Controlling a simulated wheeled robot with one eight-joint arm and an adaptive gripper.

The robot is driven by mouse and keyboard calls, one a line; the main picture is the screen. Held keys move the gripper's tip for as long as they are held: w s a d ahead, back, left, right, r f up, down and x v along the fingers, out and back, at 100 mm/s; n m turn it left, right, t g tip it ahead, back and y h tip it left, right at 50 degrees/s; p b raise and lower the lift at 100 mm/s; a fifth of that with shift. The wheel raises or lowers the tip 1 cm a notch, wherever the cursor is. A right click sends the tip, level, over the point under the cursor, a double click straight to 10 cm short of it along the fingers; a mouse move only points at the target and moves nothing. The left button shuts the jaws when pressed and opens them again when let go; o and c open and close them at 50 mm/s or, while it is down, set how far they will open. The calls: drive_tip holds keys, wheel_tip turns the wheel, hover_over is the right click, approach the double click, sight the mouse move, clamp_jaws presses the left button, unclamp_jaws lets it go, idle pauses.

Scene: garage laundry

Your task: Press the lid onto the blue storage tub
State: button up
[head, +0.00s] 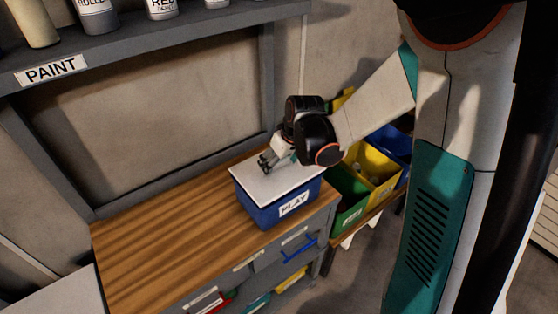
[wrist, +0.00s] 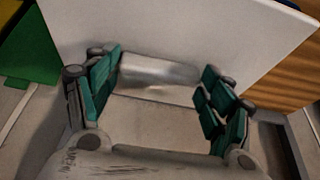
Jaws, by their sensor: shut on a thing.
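The blue storage tub (head: 262,214), with a white label reading PLAY, stands near the right end of the wooden worktop. The white lid (head: 275,186) lies across its top and hides the inside. I cannot tell whether the lid is fully seated all round. My gripper (head: 268,163) is at the back part of the lid, tilted. In the wrist view my gripper (wrist: 162,82) has its teal-padded fingers on both sides of a grey metallic handle, on the white lid (wrist: 200,35), and is shut on it. The tub's walls are mostly hidden in the wrist view.
The wooden worktop (head: 165,240) is clear left of the tub. Green (head: 350,205) and yellow (head: 375,170) bins stand to its right, with a blue bin (head: 392,143) behind. Drawers are below. A shelf with paint cans hangs above, labelled PAINT (head: 50,70).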

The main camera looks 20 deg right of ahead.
drive_tip(key=shift+f+b, duration=0.55)
drive_tip(key=shift+b, duration=0.15)
idle(0.8)
idle(0.3)
drive_tip(key=o, duration=1.2)
drive_tip(key=shift+c, duration=0.2)
drive_tip(key=shift+o, duration=0.2)
drive_tip(key=shift+r, duration=0.15)
drive_tip(key=shift+r+p, duration=2.4)
drive_tip(key=shift+r, duration=1)
